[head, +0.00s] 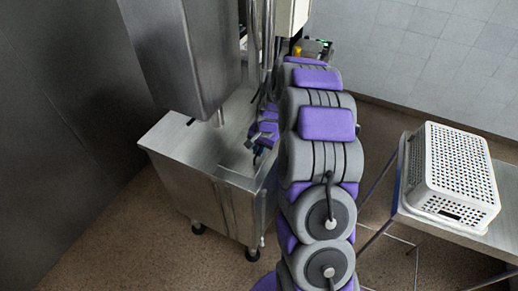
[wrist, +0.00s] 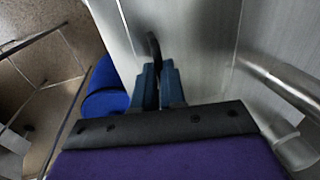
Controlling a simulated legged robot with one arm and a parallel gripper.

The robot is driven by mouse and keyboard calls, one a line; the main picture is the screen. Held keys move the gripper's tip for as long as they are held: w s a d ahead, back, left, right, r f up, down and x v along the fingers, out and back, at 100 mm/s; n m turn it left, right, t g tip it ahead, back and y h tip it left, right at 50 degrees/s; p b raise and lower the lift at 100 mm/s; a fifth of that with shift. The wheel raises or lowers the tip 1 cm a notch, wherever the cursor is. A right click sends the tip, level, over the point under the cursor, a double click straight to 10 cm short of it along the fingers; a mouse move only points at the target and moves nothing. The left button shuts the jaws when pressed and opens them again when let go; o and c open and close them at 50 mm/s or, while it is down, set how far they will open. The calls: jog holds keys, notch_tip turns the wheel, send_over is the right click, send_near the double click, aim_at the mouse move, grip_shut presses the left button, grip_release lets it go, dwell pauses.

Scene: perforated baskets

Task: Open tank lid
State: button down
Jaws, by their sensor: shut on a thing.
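The steel tank (head: 195,190) stands on short feet left of my arm in the head view. Its top looks flat, with a panel seam near the front right corner, but my arm hides part of the right side. My gripper (head: 257,150) is low over the tank top near its right part. In the wrist view my gripper (wrist: 160,72) has its two blue-grey fingers close together around a thin dark handle (wrist: 153,45). The handle stands up from a brushed steel surface (wrist: 195,45), which looks like the lid. I cannot tell whether the lid is raised.
A tall steel housing (head: 180,55) hangs over the back of the tank. A white perforated basket (head: 452,175) stands on a steel table (head: 440,232) at the right. A steel pipe (wrist: 285,88) runs along the right in the wrist view. Brown floor is open at the front left.

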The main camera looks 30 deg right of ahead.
aim_at(250, 156)
jog(key=shift+r, duration=0.1)
dwell(0.6)
jog(key=r+p, duration=0.1)
jog(key=w+r+g+h+p, duration=0.1)
jog(key=p, duration=0.1)
jog(key=shift+w+a+r, duration=0.1)
jog(key=shift+a+r, duration=0.1)
jog(key=shift+a, duration=0.15)
jog(key=shift+w+a+r+g+h+p, duration=0.15)
jog(key=shift+w+r+g+h+p, duration=0.15)
jog(key=shift+g, duration=0.1)
jog(key=shift+w+a+r+g+h+p, duration=0.25)
jog(key=shift+w+a+r+g, duration=0.2)
jog(key=shift+r, duration=0.2)
jog(key=shift+w+a+r+g+h+p, duration=0.25)
jog(key=shift+w+a+r+g, duration=0.1)
jog(key=shift+w+a+r, duration=0.25)
